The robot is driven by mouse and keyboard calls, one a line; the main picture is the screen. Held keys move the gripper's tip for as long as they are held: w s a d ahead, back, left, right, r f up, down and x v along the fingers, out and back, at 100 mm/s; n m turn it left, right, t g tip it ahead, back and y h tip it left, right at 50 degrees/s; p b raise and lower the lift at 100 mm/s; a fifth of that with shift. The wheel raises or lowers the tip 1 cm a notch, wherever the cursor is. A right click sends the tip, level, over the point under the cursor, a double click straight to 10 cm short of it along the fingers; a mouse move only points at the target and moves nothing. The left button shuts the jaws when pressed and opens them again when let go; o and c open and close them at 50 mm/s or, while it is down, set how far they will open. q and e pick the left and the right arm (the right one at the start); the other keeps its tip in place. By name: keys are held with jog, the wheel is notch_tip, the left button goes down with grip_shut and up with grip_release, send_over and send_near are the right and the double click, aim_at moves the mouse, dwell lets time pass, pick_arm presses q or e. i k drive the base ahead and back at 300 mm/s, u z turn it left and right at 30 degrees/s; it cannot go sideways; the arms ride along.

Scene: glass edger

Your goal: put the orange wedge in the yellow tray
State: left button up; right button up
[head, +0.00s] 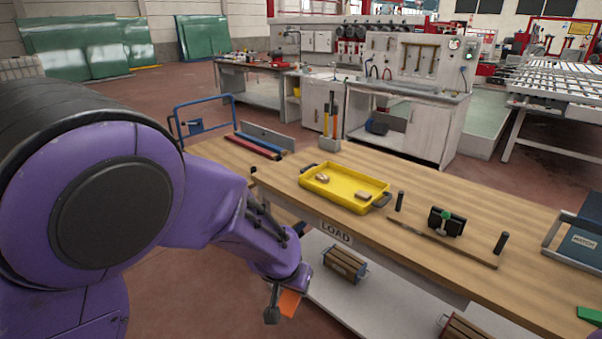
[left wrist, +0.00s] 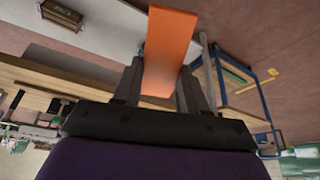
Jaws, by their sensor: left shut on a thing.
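An orange wedge (head: 290,302) is held by my left gripper (head: 280,296), low in front of the near edge of the wooden table in the head view. In the left wrist view the orange wedge (left wrist: 168,55) stands out between the two dark fingers of my left gripper (left wrist: 158,88), which is shut on it. The yellow tray (head: 345,204) lies on the table, above and to the right of the gripper, with two small tan pieces in it. My right gripper is not in view.
The wooden table (head: 440,190) has a LOAD label on its front edge. A grey holder (head: 327,145) with upright tools stands behind the tray. Black posts and a dark clamp (head: 447,222) stand right of it. A lower shelf (head: 330,285) carries brown blocks.

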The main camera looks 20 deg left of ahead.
aim_at(344, 188)
jog(key=u, duration=0.3)
jog(key=i, duration=1.8)
jog(key=z, duration=0.8)
